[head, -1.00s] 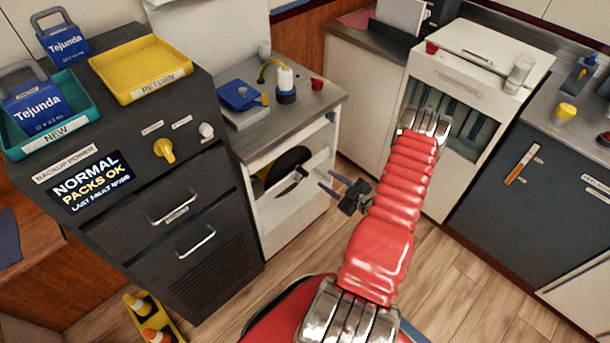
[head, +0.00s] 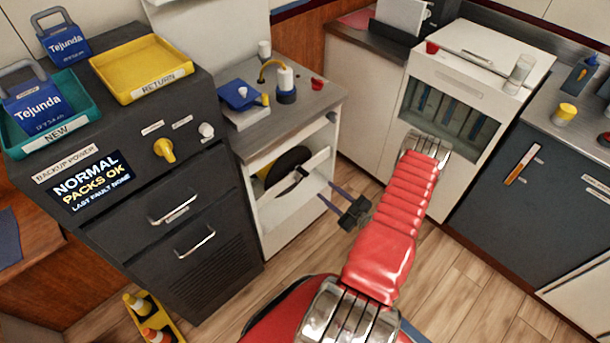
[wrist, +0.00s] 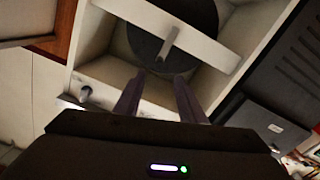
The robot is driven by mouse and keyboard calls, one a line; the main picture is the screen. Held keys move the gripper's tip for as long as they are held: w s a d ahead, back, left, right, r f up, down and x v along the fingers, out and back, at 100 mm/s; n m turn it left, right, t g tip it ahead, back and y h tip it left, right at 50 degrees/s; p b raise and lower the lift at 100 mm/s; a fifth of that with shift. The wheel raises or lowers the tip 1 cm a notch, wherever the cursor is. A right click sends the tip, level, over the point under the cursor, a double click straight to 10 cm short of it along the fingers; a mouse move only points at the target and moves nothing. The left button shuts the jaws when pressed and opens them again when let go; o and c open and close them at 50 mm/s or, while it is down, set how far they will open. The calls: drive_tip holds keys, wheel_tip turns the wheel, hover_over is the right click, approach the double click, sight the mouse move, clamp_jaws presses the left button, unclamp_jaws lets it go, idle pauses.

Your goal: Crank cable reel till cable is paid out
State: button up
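The cable reel (head: 284,170) is a dark disc with some yellow at its left edge, set in the open bay of a white cabinet (head: 268,222). In the wrist view the dark reel (wrist: 150,45) sits behind a pale bar (wrist: 208,43), with a short grey crank arm (wrist: 170,43) in front of it. My gripper (head: 326,190) is outside the bay, to the right of and below the reel. In the wrist view my gripper (wrist: 160,78) has its two fingers apart, with nothing seen held between them. Its tips appear below the crank arm; contact cannot be told. No paid-out cable is clearly visible.
A dark backup-power cabinet (head: 190,185) stands left. A white unit (head: 440,160) stands right. Wood floor (head: 460,285) is open in front.

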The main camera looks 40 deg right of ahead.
sight(306, 174)
drive_tip(key=w, duration=1.2)
drive_tip(key=shift+w+a, duration=0.2)
drive_tip(key=shift+w, duration=0.05)
drive_tip(key=shift+c, duration=0.5)
clamp_jaws()
drive_tip(key=shift+a, duration=0.15)
